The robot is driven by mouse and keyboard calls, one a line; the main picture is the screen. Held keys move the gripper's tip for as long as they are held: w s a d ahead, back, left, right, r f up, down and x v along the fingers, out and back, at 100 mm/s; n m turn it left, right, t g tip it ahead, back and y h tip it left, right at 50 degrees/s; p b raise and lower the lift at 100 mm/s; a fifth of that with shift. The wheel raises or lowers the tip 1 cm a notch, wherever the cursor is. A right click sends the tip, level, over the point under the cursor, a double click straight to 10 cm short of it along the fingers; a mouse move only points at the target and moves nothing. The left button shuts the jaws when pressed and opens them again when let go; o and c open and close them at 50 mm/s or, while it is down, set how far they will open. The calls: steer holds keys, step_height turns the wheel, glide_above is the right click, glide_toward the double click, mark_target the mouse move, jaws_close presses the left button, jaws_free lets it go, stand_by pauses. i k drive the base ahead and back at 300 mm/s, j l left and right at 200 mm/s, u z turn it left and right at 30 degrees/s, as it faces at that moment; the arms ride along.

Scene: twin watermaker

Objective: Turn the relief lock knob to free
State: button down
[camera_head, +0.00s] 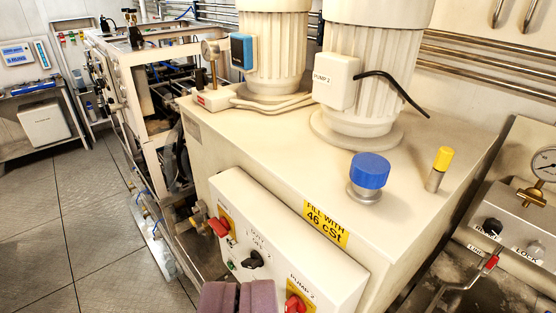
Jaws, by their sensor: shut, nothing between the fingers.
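A small label by the second knob seems to read LOCK; the other label is too small to read surely. Which way either knob is set cannot be told. My gripper (237,296) shows as two mauve pads at the bottom edge, closed together and empty. It is in front of the pump control box, well left of the grey panel and apart from both knobs.
The cream tank (450,180) carries two pump motors (370,70), a blue cap (369,171) and a yellow-topped fitting (440,168). The control box (275,225) has red switches. A gauge (545,165) and red-handled lever (491,263) are at right. Open floor (90,220) lies left.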

mark_target(536, 249)
steer(key=z, duration=1.5)
